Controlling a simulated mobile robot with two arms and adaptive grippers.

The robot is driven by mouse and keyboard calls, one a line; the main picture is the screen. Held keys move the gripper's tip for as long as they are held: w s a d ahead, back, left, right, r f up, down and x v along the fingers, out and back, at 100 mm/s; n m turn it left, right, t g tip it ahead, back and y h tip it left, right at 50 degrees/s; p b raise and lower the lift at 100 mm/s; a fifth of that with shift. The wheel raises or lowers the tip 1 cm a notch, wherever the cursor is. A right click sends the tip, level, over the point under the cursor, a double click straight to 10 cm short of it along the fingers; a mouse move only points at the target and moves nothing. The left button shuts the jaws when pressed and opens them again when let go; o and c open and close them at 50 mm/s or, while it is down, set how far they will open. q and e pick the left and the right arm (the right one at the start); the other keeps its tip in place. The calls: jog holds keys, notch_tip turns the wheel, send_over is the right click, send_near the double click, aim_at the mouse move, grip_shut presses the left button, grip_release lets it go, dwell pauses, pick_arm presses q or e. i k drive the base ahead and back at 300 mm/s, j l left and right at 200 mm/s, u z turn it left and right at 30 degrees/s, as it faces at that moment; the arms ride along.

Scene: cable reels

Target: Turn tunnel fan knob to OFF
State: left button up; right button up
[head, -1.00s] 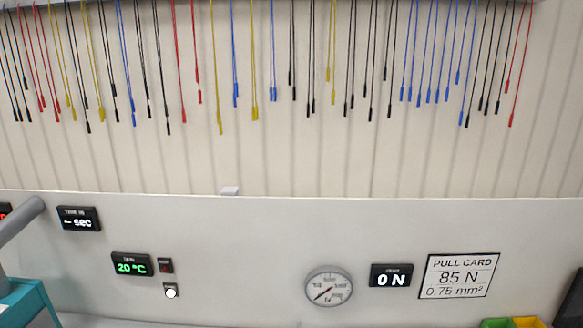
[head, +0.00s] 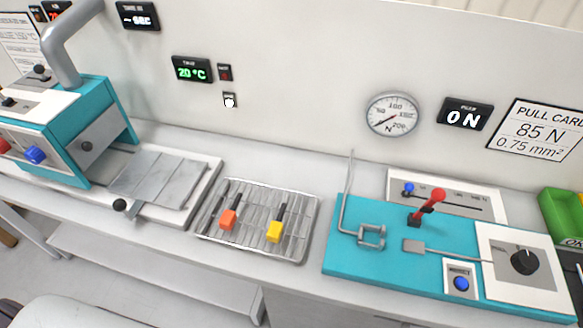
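A teal machine (head: 105,120) with a grey duct pipe (head: 65,60) stands on the bench at the left; it looks like the tunnel. Small dark controls sit on its white panel: one dark knob (head: 40,72) at the back and another dark control (head: 9,102) at the left edge. A blue button (head: 35,154) and a red button (head: 4,146) are on its front. I cannot read which control is the fan knob or its setting. The machine's left part is cut off by the picture edge. Neither of my grippers is in view.
A sloped metal plate (head: 160,180) lies right of the machine. A wire rack (head: 300,215) holds orange- and yellow-handled tools. A teal pull tester (head: 350,262) with a red lever (head: 434,200) and black knob (head: 524,261) stands at the right. A display (head: 191,69) reads 20 °C.

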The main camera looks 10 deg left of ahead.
aim_at(34, 155)
jog(key=u, duration=2.05)
